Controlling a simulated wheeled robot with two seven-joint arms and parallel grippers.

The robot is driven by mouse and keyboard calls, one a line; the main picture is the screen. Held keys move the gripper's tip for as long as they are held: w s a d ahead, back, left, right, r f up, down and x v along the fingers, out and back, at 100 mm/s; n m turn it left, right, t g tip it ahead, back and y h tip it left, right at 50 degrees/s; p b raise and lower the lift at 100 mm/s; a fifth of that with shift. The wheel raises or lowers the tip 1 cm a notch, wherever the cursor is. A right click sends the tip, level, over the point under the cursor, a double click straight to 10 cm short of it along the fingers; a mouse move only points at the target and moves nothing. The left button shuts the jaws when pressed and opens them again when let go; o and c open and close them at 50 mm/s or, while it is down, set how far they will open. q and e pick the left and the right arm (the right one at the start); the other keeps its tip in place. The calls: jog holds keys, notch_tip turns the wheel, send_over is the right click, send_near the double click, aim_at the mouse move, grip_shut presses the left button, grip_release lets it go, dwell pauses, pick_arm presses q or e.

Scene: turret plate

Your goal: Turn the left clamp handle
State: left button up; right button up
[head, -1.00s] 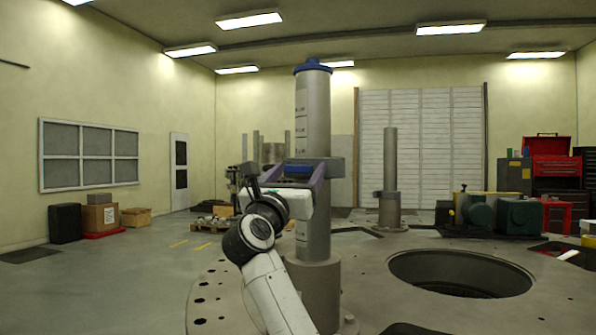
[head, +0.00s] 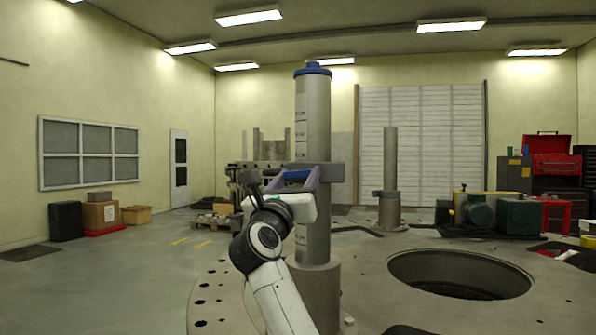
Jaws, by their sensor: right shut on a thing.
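The near grey post (head: 313,115) stands upright in a wide collar, with a blue cap and dark marks. A dark grey clamp collar (head: 333,172) rings the post, and a bar runs left from about that height. A blue clamp handle (head: 297,174) shows at the front of the collar. My right gripper (head: 291,178), with purple fingers and a white body, is shut on the handle, its wrist below and to the left. The exact contact is small and partly hidden by the gripper. My left gripper is out of view.
A round turret plate (head: 215,300) with bolt holes surrounds the post's base. A large round opening (head: 460,274) lies to the right. A second, thinner post (head: 390,160) stands farther back. Green machinery (head: 518,216) and a red tool chest (head: 556,168) stand at the far right.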

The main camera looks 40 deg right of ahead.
jog(key=n+t+y+p, duration=0.1)
jog(key=n+p, duration=0.2)
jog(key=n+y+p, duration=0.1)
jog(key=n+p, duration=0.1)
jog(key=p, duration=0.2)
jog(key=n+t+y+p, duration=0.1)
jog(key=n+p, duration=0.2)
jog(key=shift+s+d+r+n+t+y+p, duration=0.1)
jog(key=shift+s+r+n+t+y+p, duration=0.05)
jog(key=shift+r+n+t+y+p, duration=0.2)
jog(key=shift+f+n+p, duration=0.1)
jog(key=shift+n+p, duration=0.2)
jog(key=shift+n, duration=0.25)
jog(key=shift+f+n+y, duration=0.1)
jog(key=shift+n+y, duration=0.55)
jog(key=shift+n, duration=0.45)
jog(key=n, duration=0.2)
jog(key=n+y, duration=0.1)
jog(key=n, duration=0.1)
jog(key=shift+s+y, duration=0.1)
jog(key=shift+y, duration=0.2)
jog(key=shift+d+r+n+g+y, duration=0.1)
jog(key=shift+n+g+y, duration=0.15)
jog(key=shift+n, duration=0.55)
jog(key=shift+a+r+n+g+y, duration=0.1)
jog(key=shift+n+g+y, duration=0.15)
jog(key=shift+n, duration=0.55)
jog(key=shift+d+r+n+g+y, duration=0.15)
jog(key=shift+n+y, duration=0.15)
jog(key=shift+n, duration=0.5)
